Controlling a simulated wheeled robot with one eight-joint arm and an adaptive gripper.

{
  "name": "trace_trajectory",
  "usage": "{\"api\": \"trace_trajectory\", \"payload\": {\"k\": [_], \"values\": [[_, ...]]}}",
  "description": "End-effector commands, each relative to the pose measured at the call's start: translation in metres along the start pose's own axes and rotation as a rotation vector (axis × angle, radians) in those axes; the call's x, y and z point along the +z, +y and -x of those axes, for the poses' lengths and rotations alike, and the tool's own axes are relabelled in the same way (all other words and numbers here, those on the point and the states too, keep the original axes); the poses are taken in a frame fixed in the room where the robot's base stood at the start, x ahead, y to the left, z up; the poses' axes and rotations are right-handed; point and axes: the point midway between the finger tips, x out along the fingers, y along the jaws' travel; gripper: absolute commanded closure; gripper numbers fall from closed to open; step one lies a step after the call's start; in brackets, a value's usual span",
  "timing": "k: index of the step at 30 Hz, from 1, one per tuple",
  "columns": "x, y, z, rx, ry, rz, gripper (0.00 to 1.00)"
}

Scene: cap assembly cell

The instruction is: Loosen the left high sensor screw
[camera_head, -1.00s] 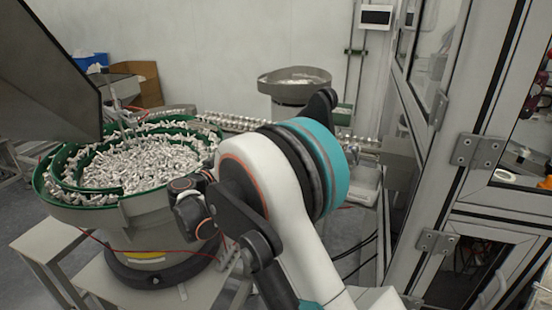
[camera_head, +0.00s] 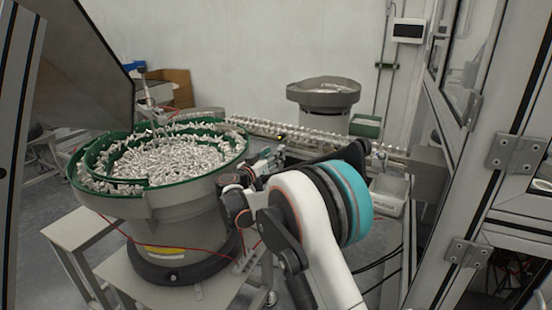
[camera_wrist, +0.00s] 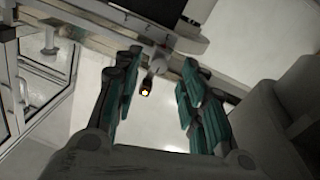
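In the head view, my gripper (camera_head: 264,160) is small and partly hidden behind my arm near the feed rail (camera_head: 315,136). A small yellow spot (camera_head: 280,137) shows there on the rail.
A green-rimmed bowl feeder (camera_head: 240,150) full of pale caps stands left of my arm. A grey bowl (camera_head: 322,92) stands behind the rail. A framed machine enclosure (camera_head: 480,200) closes off the right side. A white bin (camera_head: 388,196) sits below the rail's right end.

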Motion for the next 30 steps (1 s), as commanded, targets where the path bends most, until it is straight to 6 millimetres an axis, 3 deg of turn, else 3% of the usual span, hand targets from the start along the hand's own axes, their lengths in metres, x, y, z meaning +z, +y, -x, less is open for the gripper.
{"api": "trace_trajectory", "payload": {"k": [6, 17, 22, 30], "values": [[0.001, 0.0, -0.022, 0.0, 0.0, 0.0, 0.62], [0.0, 0.0, -0.026, 0.0, 0.0, 0.0, 0.62], [0.0, 0.0, -0.025, 0.0, 0.0, 0.0, 1.0], [0.0, 0.0, -0.025, 0.0, 0.0, 0.006, 1.0]]}}
